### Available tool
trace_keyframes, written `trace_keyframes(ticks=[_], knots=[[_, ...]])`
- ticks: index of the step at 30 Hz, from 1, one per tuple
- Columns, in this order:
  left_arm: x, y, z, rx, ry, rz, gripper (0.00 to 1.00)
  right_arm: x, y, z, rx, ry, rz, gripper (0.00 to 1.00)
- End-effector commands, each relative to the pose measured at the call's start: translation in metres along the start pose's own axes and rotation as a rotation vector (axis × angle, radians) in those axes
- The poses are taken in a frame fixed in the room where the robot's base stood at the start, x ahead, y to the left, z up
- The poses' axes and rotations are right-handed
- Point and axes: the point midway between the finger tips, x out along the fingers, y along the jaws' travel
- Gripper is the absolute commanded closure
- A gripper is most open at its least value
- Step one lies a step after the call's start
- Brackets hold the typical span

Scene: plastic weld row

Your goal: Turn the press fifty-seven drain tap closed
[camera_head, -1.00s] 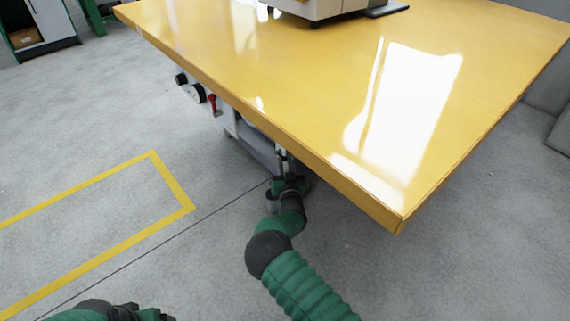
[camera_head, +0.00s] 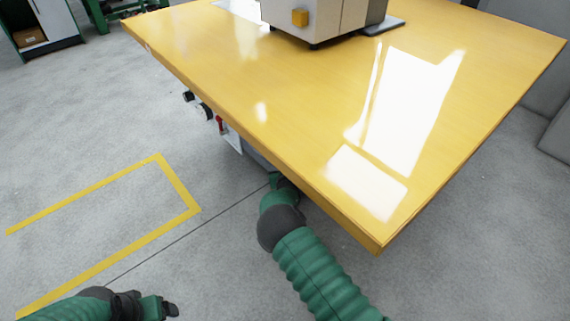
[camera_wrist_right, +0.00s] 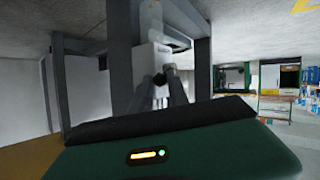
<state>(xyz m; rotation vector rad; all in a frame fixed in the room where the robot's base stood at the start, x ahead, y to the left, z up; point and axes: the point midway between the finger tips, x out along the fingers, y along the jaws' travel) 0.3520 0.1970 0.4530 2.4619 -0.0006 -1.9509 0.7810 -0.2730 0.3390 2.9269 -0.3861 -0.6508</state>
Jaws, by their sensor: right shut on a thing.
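In the head view a red handle (camera_head: 220,124) shows under the left edge of the yellow table; I cannot tell if it belongs to the drain tap. My right arm reaches under the table, and its gripper is hidden there in the head view. In the right wrist view my right gripper (camera_wrist_right: 162,76) has its dark fingers close together at a pale block (camera_wrist_right: 147,50). It is shut on a small part there, mostly hidden by the fingers. My left gripper (camera_head: 169,308) is low at the left, over the floor and away from the table; its opening is unclear.
The yellow table (camera_head: 300,100) overhangs my right gripper. A white machine (camera_head: 315,20) stands on it. Dark round knobs (camera_head: 200,107) sit beside the red handle. Grey frame posts (camera_wrist_right: 203,70) stand near the right gripper. The floor inside the yellow tape (camera_head: 175,182) is clear.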

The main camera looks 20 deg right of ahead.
Motion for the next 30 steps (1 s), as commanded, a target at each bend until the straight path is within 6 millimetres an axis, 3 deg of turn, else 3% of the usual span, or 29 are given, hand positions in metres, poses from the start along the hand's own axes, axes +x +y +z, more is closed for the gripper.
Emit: trace_keyframes(ticks=[5, 6, 11, 22, 26, 30], knots=[[0.001, 0.0, 0.001, 0.0, -0.001, 0.0, 0.19, 0.001, 0.0, -0.001, 0.0, 0.004, 0.0, 1.0], [0.001, 0.0, 0.001, 0.0, -0.001, 0.0, 0.19, 0.001, 0.0, -0.001, 0.001, 0.005, 0.0, 0.77], [0.001, 0.0, 0.0, 0.0, -0.001, 0.0, 0.19, 0.001, 0.0, -0.001, 0.001, 0.005, 0.0, 0.58], [-0.007, 0.0, -0.002, 0.0, 0.0, 0.0, 0.19, -0.008, 0.001, -0.004, 0.003, 0.005, 0.0, 0.58], [-0.029, 0.0, -0.007, 0.0, 0.0, 0.0, 0.19, -0.035, 0.001, -0.008, 0.002, 0.002, 0.0, 0.58], [-0.055, 0.0, -0.013, 0.0, 0.0, 0.0, 0.19, -0.078, 0.001, -0.009, 0.001, 0.001, 0.0, 0.58]])
